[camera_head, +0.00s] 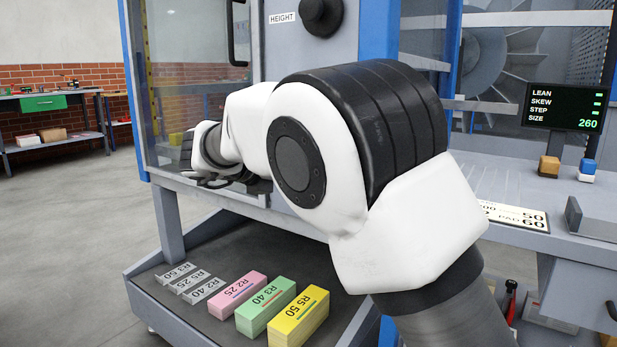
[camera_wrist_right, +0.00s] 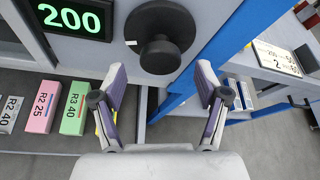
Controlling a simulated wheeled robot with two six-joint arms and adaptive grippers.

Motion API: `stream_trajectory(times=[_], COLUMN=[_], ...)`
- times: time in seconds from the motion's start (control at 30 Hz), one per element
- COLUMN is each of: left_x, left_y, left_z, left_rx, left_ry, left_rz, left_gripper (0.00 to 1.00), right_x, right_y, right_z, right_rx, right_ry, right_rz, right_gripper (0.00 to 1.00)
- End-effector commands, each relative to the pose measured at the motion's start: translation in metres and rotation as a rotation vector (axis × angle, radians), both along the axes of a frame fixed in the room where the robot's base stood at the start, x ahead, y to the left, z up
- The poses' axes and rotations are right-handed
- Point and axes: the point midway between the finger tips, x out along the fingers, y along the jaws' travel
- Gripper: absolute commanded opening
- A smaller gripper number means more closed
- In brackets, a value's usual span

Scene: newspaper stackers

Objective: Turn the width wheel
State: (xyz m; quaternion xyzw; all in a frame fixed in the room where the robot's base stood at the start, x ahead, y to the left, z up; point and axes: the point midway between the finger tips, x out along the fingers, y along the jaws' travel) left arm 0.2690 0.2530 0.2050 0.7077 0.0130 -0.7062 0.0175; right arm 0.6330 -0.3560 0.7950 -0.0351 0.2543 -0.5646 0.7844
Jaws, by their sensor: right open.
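A black round wheel (camera_wrist_right: 160,45) on the grey panel stands in front of my right gripper in the right wrist view, beside a green display (camera_wrist_right: 72,18) reading 200. No name label shows on it there. My right gripper (camera_wrist_right: 160,82) is open and empty, its fingers spread to either side below the wheel, apart from it. In the head view my right arm reaches across the machine and the wrist-view wheel cannot be made out. Another black wheel (camera_head: 320,14) sits by a HEIGHT label (camera_head: 283,18). My left gripper is not in view.
Pink (camera_head: 237,295), green (camera_head: 265,304) and yellow (camera_head: 299,316) blocks and several grey ones lie on the low tray (camera_head: 228,258). A blue post (camera_wrist_right: 205,62) stands right of the wheel. A screen (camera_head: 565,107) shows LEAN, SKEW, STEP and SIZE 260.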

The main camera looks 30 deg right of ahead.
Motion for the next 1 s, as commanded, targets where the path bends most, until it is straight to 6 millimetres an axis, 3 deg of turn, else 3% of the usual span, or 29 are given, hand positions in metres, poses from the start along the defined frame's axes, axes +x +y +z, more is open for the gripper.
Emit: stream_trajectory(times=[0.2, 0.33, 0.87, 0.97, 1.0], left_x=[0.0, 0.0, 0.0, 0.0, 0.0], left_y=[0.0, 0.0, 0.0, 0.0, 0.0], left_z=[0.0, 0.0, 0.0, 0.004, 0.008], left_rx=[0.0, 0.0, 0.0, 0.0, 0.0], left_ry=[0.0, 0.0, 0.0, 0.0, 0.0], left_rz=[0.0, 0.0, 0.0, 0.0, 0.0], left_gripper=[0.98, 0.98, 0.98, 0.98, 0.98], right_x=[-0.013, -0.017, -0.018, -0.011, -0.006], right_y=[0.051, 0.067, 0.071, 0.07, 0.066], right_z=[0.02, 0.027, 0.027, 0.01, -0.006], right_rx=[-0.003, -0.001, 0.002, 0.003, 0.01], right_ry=[-0.002, -0.003, 0.002, 0.04, 0.075], right_rz=[0.001, 0.0, 0.0, -0.002, -0.006], right_gripper=[0.74, 0.74, 0.74, 0.74, 0.74])
